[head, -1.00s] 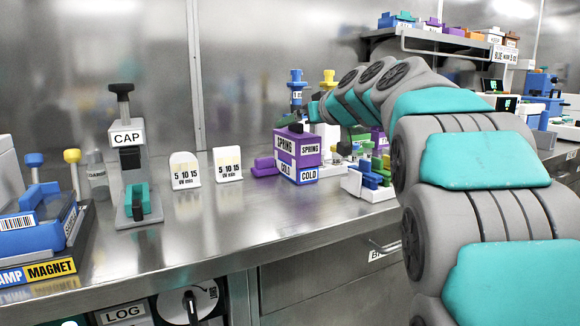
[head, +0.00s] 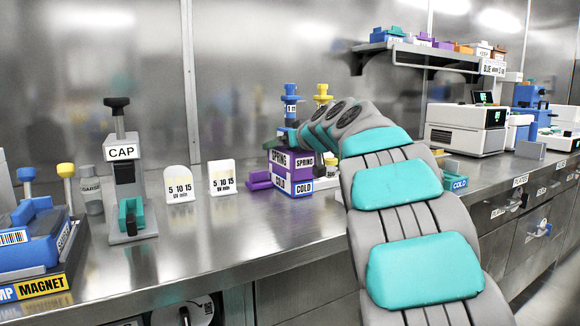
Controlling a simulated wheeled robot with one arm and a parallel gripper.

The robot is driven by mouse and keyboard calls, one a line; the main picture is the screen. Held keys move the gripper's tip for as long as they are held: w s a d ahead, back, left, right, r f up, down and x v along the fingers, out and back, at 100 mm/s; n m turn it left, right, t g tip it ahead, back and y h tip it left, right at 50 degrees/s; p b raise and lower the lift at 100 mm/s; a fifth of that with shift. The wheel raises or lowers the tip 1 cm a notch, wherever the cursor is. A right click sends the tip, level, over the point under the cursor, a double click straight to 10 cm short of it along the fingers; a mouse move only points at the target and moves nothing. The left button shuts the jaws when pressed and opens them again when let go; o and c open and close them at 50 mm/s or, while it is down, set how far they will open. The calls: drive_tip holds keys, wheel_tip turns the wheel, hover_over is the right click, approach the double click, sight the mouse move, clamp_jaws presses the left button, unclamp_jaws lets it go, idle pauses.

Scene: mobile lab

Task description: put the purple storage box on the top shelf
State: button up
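My gripper (head: 289,139) is at the top of this box, at the end of my arm reaching in from the right. The fingers are small and mostly hidden, so I cannot tell whether they are open, shut or touching the box. The wall shelf (head: 366,66) is at the upper right, above the counter. Several coloured boxes sit on it, including a purple one (head: 424,41).
A low purple item (head: 259,181) lies just left of the box. Blue (head: 290,103) and yellow-topped (head: 322,96) devices stand behind it. Two white cards (head: 221,177) and the CAP device (head: 125,185) are further left. A white machine (head: 466,128) stands right, below the shelf.

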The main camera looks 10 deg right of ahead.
clamp_jaws()
idle(0.8)
